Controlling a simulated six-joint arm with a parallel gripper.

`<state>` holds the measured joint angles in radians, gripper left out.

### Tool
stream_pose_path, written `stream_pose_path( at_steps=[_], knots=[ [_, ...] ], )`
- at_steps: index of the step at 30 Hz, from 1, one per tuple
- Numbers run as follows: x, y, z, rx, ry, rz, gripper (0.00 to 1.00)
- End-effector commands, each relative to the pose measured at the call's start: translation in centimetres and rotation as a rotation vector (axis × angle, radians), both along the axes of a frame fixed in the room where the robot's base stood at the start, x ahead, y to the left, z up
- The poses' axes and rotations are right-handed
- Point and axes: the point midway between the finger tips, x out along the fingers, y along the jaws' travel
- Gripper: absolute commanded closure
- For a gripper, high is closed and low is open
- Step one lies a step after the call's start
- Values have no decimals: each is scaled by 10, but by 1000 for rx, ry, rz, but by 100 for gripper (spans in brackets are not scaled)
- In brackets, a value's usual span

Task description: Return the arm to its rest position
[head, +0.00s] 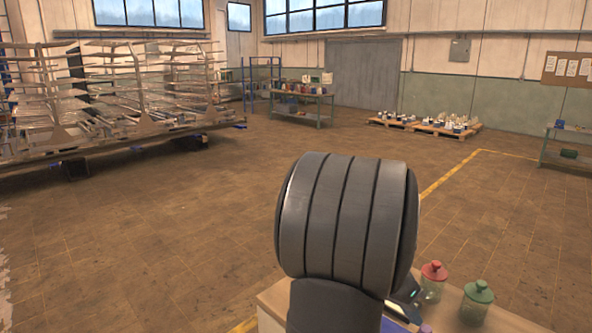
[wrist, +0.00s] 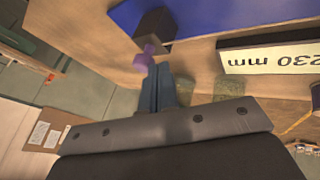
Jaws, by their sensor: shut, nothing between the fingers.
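My gripper (wrist: 157,78) shows in the wrist view with its two blue-grey fingers together and nothing between them. Just beyond the fingertips is a small purple knob-like thing (wrist: 146,56) beside a dark block (wrist: 154,24); I cannot tell whether the fingers touch either. In the head view a large grey ribbed joint of my own arm fills the lower middle and hides much of the worktop (head: 272,302). My fingers do not show clearly there.
A red-lidded jar (head: 433,282) and a green-lidded jar (head: 477,301) stand right of my arm. The wrist view shows a blue surface (wrist: 190,14) and an upside-down "230 mm" sign (wrist: 270,59). Racks (head: 110,95) stand far left; the floor (head: 180,210) between is clear.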

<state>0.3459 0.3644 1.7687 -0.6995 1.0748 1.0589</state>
Motion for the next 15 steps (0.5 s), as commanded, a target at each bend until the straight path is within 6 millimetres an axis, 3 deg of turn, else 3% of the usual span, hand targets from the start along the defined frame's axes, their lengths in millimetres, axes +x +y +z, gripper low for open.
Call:
stream_pose_path(
  at_steps=[8,15],
  knots=[
    [33,29,16,0,-9,8,100],
    [39,56,57,-1,-11,8,100]
  ],
)
